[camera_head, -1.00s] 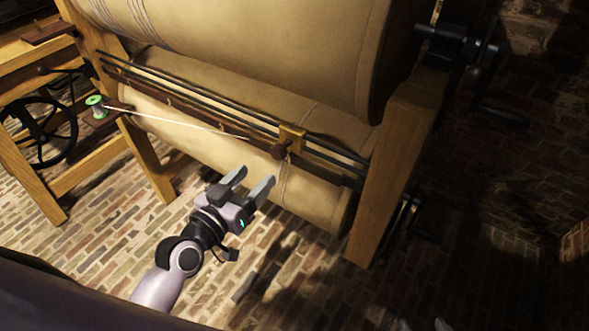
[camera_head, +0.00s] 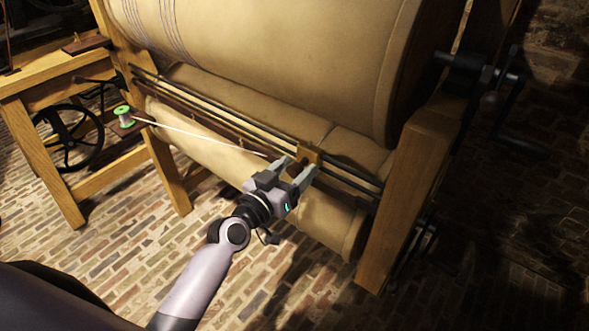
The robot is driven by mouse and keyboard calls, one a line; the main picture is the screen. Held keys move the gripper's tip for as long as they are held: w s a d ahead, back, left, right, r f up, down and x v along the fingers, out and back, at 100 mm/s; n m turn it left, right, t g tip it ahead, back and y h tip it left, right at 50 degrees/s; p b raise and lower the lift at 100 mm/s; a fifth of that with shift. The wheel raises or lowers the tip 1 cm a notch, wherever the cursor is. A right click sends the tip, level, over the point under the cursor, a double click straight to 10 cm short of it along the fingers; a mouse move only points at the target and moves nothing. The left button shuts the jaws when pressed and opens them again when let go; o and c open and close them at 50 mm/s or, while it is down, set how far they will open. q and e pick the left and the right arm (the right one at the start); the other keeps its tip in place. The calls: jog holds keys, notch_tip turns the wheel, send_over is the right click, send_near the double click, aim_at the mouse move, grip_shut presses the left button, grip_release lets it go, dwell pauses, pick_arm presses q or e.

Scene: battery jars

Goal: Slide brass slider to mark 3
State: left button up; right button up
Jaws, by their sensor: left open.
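The brass slider (camera_head: 309,153) sits on the pair of dark rails (camera_head: 230,117) that run across the front of the wooden machine, toward their right part. My left gripper (camera_head: 298,167) is open at the slider, with its two fingers pointing at it and a small dark knob showing between them. I cannot tell whether the fingers touch it. The gripper partly hides the slider's lower front. A pale thread (camera_head: 205,137) runs from a green spool (camera_head: 124,113) toward the slider. No numbered marks are readable. My right gripper does not show.
A large cloth-covered drum (camera_head: 290,60) is above the rails, and a smaller roller (camera_head: 335,222) is below. A wooden post (camera_head: 405,190) and dark cranks (camera_head: 490,85) stand on the right. The brick floor (camera_head: 130,245) in front is clear.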

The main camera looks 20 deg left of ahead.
pick_arm(q)
grip_shut()
jog(key=shift+w+a, duration=0.2)
jog(key=shift+a, duration=0.15)
jog(key=w+a+b, duration=0.2)
jog(key=a+b, duration=0.2)
jog(key=a, duration=0.2)
jog(key=w+a+b, duration=0.2)
jog(key=a+b, duration=0.3)
jog(key=a, duration=0.1)
jog(key=w+a+b, duration=0.2)
jog(key=a+b, duration=0.3)
jog(key=a, duration=0.1)
jog(key=shift+w, duration=0.25)
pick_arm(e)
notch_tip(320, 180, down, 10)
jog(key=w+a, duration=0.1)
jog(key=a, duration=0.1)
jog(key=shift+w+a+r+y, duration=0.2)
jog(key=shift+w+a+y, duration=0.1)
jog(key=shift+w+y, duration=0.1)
